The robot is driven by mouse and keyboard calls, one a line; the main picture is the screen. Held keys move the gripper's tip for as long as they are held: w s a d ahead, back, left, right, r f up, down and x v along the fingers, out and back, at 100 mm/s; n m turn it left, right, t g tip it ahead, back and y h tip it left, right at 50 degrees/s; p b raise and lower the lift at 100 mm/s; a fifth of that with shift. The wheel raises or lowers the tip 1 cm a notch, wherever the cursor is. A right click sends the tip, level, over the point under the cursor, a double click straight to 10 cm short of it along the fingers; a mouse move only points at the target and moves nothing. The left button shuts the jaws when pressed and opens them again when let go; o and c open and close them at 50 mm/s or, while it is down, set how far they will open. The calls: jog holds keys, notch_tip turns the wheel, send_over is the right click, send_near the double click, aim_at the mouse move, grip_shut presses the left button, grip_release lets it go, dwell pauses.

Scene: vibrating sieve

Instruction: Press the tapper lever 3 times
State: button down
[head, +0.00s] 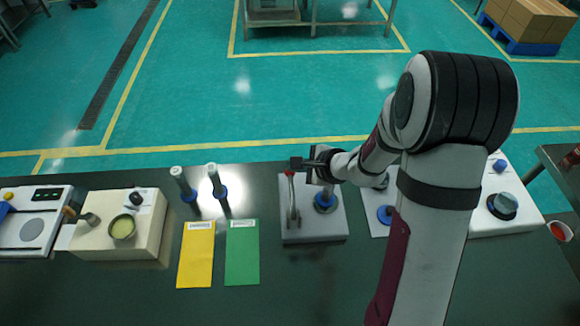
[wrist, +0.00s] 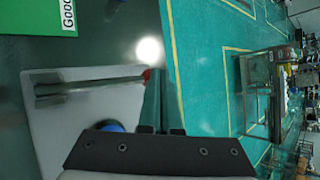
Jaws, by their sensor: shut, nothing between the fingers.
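The tapper lever (head: 292,200) is a grey metal rod with a red tip, standing upright on a pale base block (head: 300,234). In the wrist view the lever (wrist: 90,83) shows lengthwise, with its red tip next to the fingers. My gripper (head: 293,163) is shut and empty, at the top of the lever close to the red tip. The wrist view shows my gripper (wrist: 160,98) with its fingers together beside the tip. I cannot tell whether they touch.
A blue-collared post (head: 325,199) stands on the same base, right of the lever. Green (head: 242,254) and yellow (head: 195,256) cards lie to the left, with two blue-collared rods (head: 217,181) behind. A cream block with a bowl (head: 122,227) is farther left. Other devices stand right, partly behind my arm.

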jog(key=shift+s+f, duration=0.45)
jog(key=shift+f, duration=0.1)
jog(key=shift+w+r, duration=0.15)
jog(key=shift+r, duration=2.55)
jog(key=s+a+r+n+g+y, duration=0.1)
jog(key=s+a+r+n+g, duration=0.2)
jog(key=s, duration=0.5)
jog(key=s+a+r+n+g, duration=0.1)
jog(key=s+a+r+n, duration=0.2)
jog(key=s+r+n, duration=0.3)
jog(key=s+d+n+g+h, duration=0.1)
jog(key=s+d+n+h, duration=0.1)
jog(key=s+d, duration=0.2)
jog(key=s+d+f+n+g+h, duration=0.1)
jog(key=s+d+n+g+h, duration=0.1)
jog(key=s, duration=0.9)
jog(key=shift+s+d+f+h, duration=0.3)
jog(key=shift+d+h, duration=0.4)
jog(key=shift+d, duration=0.35)
